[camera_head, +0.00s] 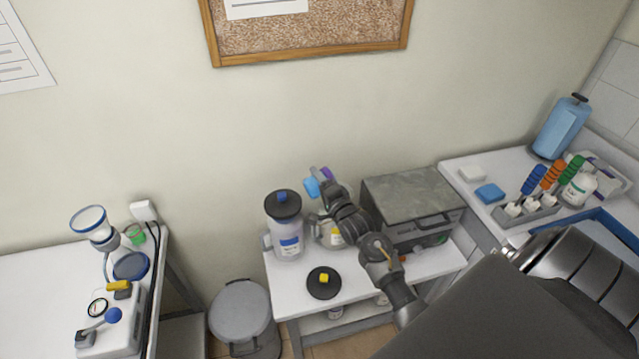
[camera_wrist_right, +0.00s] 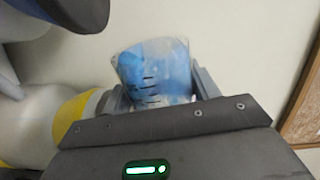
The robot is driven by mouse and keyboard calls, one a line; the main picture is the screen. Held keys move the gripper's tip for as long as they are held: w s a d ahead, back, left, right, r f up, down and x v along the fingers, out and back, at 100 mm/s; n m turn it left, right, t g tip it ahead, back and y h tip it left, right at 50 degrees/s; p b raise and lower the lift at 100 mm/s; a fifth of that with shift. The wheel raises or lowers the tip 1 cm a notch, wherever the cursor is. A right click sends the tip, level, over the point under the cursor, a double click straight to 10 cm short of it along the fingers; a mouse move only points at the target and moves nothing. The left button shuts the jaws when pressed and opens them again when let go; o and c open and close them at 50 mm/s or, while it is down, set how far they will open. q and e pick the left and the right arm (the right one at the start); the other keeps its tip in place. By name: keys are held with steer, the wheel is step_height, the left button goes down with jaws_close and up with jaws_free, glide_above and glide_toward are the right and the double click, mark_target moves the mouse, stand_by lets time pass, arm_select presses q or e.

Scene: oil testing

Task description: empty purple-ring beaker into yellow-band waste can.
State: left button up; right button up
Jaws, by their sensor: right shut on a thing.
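My right gripper (camera_head: 325,186) is shut on a small clear beaker (camera_head: 312,187), with purple (camera_head: 327,174) showing at its side. In the right wrist view, the beaker (camera_wrist_right: 155,72) sits between the fingers with blue liquid inside; its exact tilt is hard to tell. The beaker is above the yellow-band waste can (camera_head: 335,237), which is partly hidden by my arm. The can's yellow band (camera_wrist_right: 75,120) shows at the left of the wrist view. A black lid with a yellow knob (camera_head: 324,280) lies on the white bench in front. My left gripper is out of view.
A blue-label can (camera_head: 288,240) with its black lid on stands just left of the yellow-band can. A grey oven-like box (camera_head: 412,210) stands right of it. A grey bin (camera_head: 242,315) is on the floor. A rack (camera_head: 528,214) with pipettes stands on the right bench.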

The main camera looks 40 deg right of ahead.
mark_target(330, 178)
steer(key=shift+d+r+m+p, duration=0.3)
steer(key=shift+r+m+p, duration=0.4)
steer(key=shift+m+p, duration=0.55)
steer(key=shift+d+r+m+p, duration=0.45)
steer(key=shift+m+p, duration=0.6)
steer(key=shift+p, duration=0.45)
steer(key=shift+s+d+r+m, duration=0.15)
steer(key=shift+d+m, duration=0.25)
steer(key=shift+m, duration=0.5)
steer(key=shift+r, duration=0.2)
